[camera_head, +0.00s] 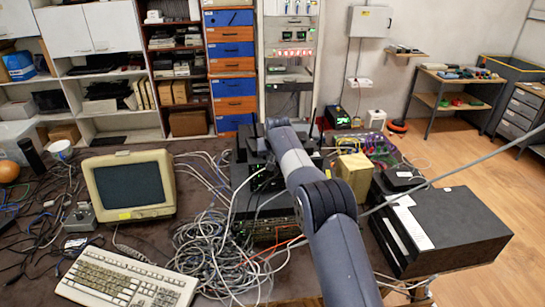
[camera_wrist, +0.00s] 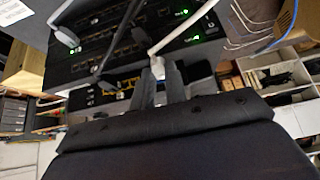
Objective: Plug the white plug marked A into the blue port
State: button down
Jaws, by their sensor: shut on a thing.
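My gripper (camera_wrist: 160,84) shows in the wrist view with its two grey fingers shut on a white plug (camera_wrist: 157,67). A pale cable runs from the plug up to the right. No letter is readable on it. The plug is in front of stacked black network units (camera_wrist: 125,48) with rows of ports and green lights. I cannot tell whether its tip touches a port. Some ports with yellow (camera_wrist: 122,84) show left of the fingers. I cannot make out a blue port. In the head view my arm hides the gripper and the plug.
In the wrist view another white plug (camera_wrist: 66,37) and a dark cable (camera_wrist: 118,42) are close by on the left. In the head view a tangle of grey cables (camera_head: 215,250), a beige monitor (camera_head: 132,187) and a large black box (camera_head: 445,230) crowd the table.

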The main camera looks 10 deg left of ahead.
jog(key=shift+w, duration=0.1)
jog(key=c, duration=1.3)
grip_release()
jog(key=shift+c, duration=0.2)
jog(key=shift+r, duration=0.1)
jog(key=b+v, duration=0.3)
jog(key=v, duration=0.7)
jog(key=shift+r+b, duration=0.2)
jog(key=shift+b, duration=0.2)
jog(key=p+x, duration=0.4)
jog(key=x, duration=0.6)
jog(key=shift+f, duration=0.25)
jog(key=shift+s, duration=0.2)
jog(key=shift+w+f, duration=0.1)
jog(key=shift+w, duration=0.05)
